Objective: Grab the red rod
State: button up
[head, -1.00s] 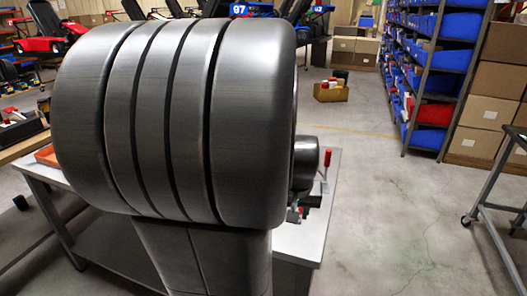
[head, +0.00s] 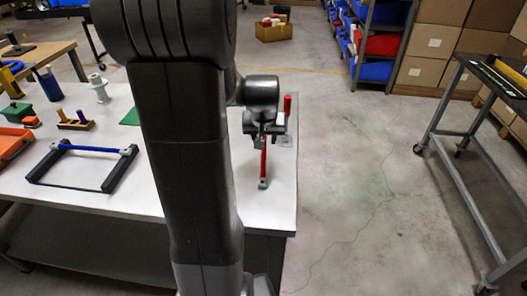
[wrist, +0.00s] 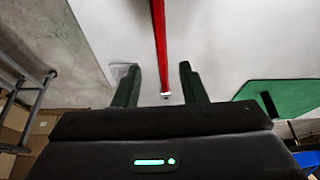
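The red rod (head: 263,163) is at the right end of the white table in the head view, with a small grey fitting at its near end. My arm hides part of the area around its far end. In the wrist view the red rod (wrist: 160,42) runs from the top edge down towards the gap between my fingers. My gripper (wrist: 160,78) is open, with one finger on each side of the rod's line. In the head view my gripper (head: 264,140) is over the rod's far part. I cannot tell how high it is above it.
The white table (head: 110,190) holds a black frame with a blue rod (head: 92,148) on the left. A red upright handle (head: 288,105) stands by the right edge. A green mat (wrist: 285,92) lies beside my gripper. A dark cart (head: 470,85) stands right; the floor between is clear.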

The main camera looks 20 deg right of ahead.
aim_at(264, 151)
jog(key=shift+x, duration=3.15)
jog(key=shift+a, duration=0.15)
grip_shut()
